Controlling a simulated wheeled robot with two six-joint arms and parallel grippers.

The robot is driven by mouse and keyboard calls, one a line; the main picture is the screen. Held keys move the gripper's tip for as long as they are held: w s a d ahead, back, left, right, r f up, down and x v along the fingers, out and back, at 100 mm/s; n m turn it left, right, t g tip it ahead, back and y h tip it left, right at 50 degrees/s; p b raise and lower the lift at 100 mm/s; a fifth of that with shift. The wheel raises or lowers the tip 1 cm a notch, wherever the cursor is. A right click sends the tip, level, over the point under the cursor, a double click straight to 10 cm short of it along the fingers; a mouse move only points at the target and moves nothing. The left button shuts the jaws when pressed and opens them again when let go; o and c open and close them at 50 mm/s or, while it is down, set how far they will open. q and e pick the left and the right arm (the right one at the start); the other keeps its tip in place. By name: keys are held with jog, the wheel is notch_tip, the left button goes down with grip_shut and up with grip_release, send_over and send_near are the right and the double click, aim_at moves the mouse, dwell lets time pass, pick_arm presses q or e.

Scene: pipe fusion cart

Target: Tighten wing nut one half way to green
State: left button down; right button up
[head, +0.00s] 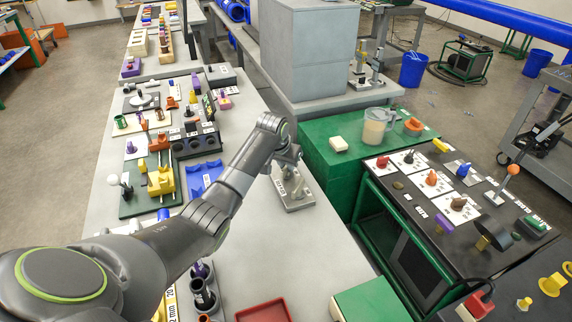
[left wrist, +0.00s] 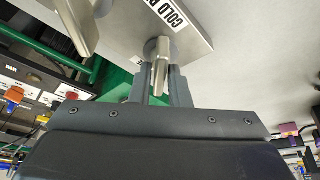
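In the head view my left arm reaches out to a grey metal fixture plate (head: 296,201) with upright metal parts, and my left gripper (head: 290,158) is over it. In the left wrist view the plate (left wrist: 192,22) bears a label starting "COLD". A metal wing nut (left wrist: 161,62) stands out from the plate between the fingers of my left gripper (left wrist: 160,76), which are close together on both sides of it. A second similar metal piece (left wrist: 74,24) is at upper left. I cannot read a number on either or see a green mark. My right gripper does not show.
A large grey box (head: 305,50) stands behind the fixture. The green cabinet top (head: 325,165) to the right holds a jug (head: 375,127). A blue holder (head: 205,174) and a crowded tool board lie to the left. A red tray (head: 263,312) is in front. The grey bench (head: 300,250) between is clear.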

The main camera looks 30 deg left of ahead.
pick_arm(q)
jog(key=shift+r+m+p, duration=0.2)
jog(key=shift+m+p, duration=0.2)
jog(key=shift+p, duration=0.15)
jog(key=shift+a+m+h+p, duration=0.1)
jog(key=shift+m+h+p, duration=0.3)
jog(key=shift+m+p, duration=0.3)
jog(key=shift+f+m+h, duration=0.15)
jog(key=shift+m+h, duration=0.15)
jog(key=shift+m, duration=1.1)
jog(key=c, duration=1.5)
grip_release()
